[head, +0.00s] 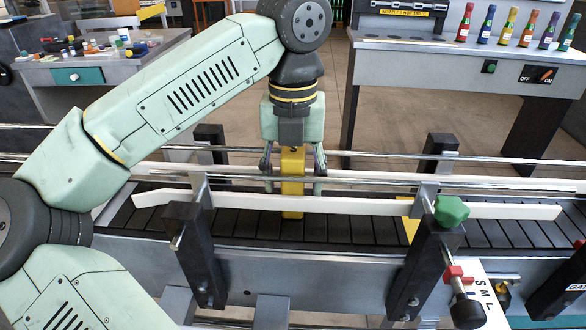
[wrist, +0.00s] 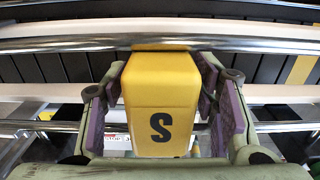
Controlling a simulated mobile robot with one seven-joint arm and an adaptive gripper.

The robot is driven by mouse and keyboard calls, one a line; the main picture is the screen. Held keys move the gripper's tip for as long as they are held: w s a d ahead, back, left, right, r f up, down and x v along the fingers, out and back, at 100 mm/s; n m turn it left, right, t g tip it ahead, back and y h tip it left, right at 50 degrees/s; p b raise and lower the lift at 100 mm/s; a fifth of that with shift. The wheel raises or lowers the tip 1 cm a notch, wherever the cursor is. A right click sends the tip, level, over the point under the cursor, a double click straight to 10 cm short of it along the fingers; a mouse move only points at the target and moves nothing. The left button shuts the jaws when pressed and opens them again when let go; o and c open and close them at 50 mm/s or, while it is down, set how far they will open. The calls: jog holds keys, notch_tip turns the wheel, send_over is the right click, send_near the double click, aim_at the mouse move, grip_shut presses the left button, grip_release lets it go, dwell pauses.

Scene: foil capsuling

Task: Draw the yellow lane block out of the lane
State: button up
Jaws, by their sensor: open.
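The yellow lane block (head: 292,163) stands upright on the dark slatted conveyor lane (head: 345,228), partly hidden by the front rails. In the wrist view the yellow block (wrist: 160,85) fills the middle, with a black "S" on its near face. My gripper (head: 292,178) points straight down over it with one finger on each side. The gripper also shows in the wrist view (wrist: 160,75), its purple-padded fingers spread beside the block. A small gap shows at the right finger; whether the left pad touches is unclear.
Metal rails and a white guide strip (head: 480,210) run along the lane. Black posts (head: 422,265), one with a green knob (head: 451,210), stand in front. A bench with several coloured bottles (head: 508,25) is behind right. A cluttered table (head: 100,70) is behind left.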

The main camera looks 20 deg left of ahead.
aim_at(293, 150)
jog(key=shift+f, duration=0.3)
jog(key=shift+c, duration=0.4)
grip_shut()
jog(key=shift+r+p, duration=2.55)
jog(key=shift+r, duration=4)
